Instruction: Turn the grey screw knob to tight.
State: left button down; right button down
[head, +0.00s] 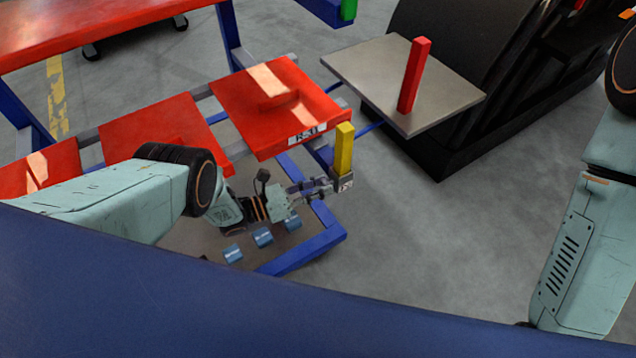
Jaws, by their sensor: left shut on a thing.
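My left gripper (326,186) is at the end of the left arm, in front of the red shelf's right corner. It is shut on a small grey piece (345,182) at the foot of an upright yellow bar (344,148). The fingers partly hide this piece, and I cannot tell for certain whether it is the grey screw knob. No other screw knob shows clearly. My right gripper is out of view; only part of the right arm shows at the right edge.
A red shelf (262,100) on a blue frame (318,242) is beside the left gripper. Behind is a grey plate (375,72) with a red post (413,75), next to a black machine (462,35). Small blue blocks (263,237) are below the gripper. Right-hand floor is clear.

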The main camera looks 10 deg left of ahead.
pick_arm(q)
jog(key=shift+m+p, duration=0.45)
jog(key=shift+m, duration=0.55)
jog(key=c, duration=1)
grip_release()
jog(key=v, duration=1.2)
jog(key=shift+r, duration=0.25)
jog(key=shift+s, duration=0.15)
